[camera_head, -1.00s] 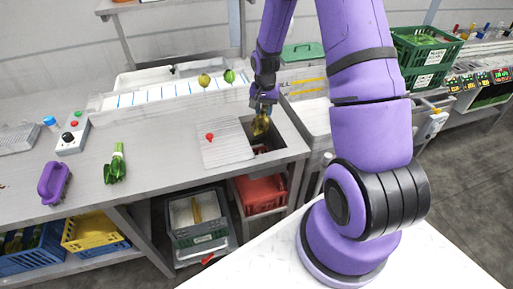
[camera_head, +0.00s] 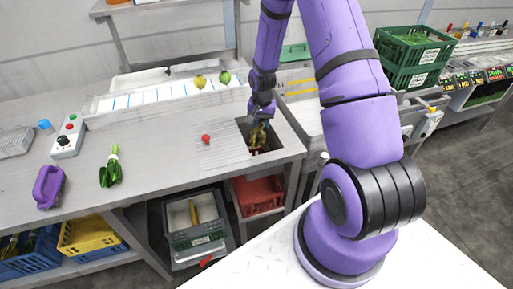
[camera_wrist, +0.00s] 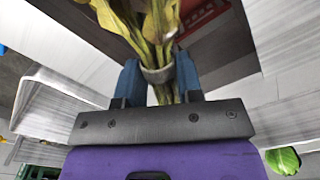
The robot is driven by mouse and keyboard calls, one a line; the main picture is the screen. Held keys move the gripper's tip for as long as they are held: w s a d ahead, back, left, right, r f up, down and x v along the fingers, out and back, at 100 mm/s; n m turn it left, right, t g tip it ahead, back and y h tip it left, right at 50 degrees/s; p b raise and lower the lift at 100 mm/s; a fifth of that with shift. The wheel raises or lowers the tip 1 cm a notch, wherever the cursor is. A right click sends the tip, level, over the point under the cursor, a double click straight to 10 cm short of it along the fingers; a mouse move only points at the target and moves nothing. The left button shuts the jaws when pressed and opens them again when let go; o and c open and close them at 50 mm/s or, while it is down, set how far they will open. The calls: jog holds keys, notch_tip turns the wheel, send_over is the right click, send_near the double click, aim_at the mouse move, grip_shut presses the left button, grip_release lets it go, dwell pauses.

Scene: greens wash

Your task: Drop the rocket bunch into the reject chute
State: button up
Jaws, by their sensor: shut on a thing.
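The rocket bunch (camera_head: 258,138) is yellow-green and wilted-looking. It hangs at the square dark opening of the reject chute (camera_head: 272,145) near the bench's right end. In the wrist view the bunch (camera_wrist: 150,30) has a pale band round its stems. My gripper (camera_head: 261,115) is shut on the stems by the band, with blue fingers on both sides in the wrist view (camera_wrist: 158,88). The leaves point down into the opening. How deep they reach is hard to tell.
A pale plate with a red knob (camera_head: 206,139) lies left of the opening. A red crate (camera_head: 259,194) sits below the bench.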

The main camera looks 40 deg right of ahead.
jog(key=o, duration=1)
jog(key=shift+r, duration=0.1)
notch_tip(320, 180, up, 11)
jog(key=shift+f, duration=0.2)
